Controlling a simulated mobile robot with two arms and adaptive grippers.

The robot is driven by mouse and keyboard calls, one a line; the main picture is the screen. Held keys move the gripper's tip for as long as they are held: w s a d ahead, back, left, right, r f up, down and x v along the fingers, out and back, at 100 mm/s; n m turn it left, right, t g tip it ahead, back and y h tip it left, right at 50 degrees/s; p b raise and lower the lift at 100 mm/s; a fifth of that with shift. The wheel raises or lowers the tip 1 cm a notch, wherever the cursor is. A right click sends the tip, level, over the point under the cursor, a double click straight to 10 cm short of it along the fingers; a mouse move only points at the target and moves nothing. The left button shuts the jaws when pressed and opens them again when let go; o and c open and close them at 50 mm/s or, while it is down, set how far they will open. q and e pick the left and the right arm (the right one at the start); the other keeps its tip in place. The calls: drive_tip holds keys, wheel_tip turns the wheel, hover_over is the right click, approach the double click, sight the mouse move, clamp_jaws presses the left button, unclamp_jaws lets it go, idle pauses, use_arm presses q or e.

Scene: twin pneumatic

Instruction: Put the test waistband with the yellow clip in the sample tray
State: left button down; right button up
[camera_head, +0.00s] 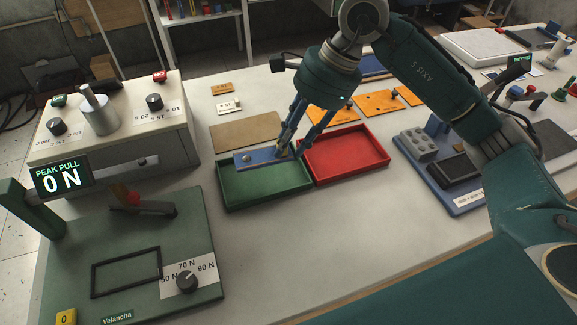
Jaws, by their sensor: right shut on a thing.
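My right gripper (286,148) reaches down from the top at the back right corner of the green tray (268,195). Its fingers are shut on the right end of a flat blue strip (256,157) with a round silver spot. The strip spans the tray's back edge; I cannot tell whether it touches the rim. A yellow clip on it cannot be made out, as the fingers cover that end. The red tray (345,155) stands right beside the green one and looks empty. No label shows which is the sample tray. My left gripper is out of view.
A pull tester (130,255) reading 0 N stands at the left, with a control box (110,130) behind. A brown board (246,131) lies behind the green tray, orange plates (377,103) behind the red. A blue fixture (425,165) stands right. The table front is clear.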

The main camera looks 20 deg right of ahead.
wheel_tip(320, 180, down, 6)
drive_tip(key=shift+r+p, duration=0.25)
drive_tip(key=shift+p, duration=0.1)
drive_tip(key=shift+f+p, duration=0.35)
drive_tip(key=shift+f, duration=1.75)
drive_tip(key=o, duration=0.9)
drive_tip(key=shift+r, duration=0.3)
drive_tip(key=shift+b+v, duration=1.5)
drive_tip(key=shift+v, duration=4.4)
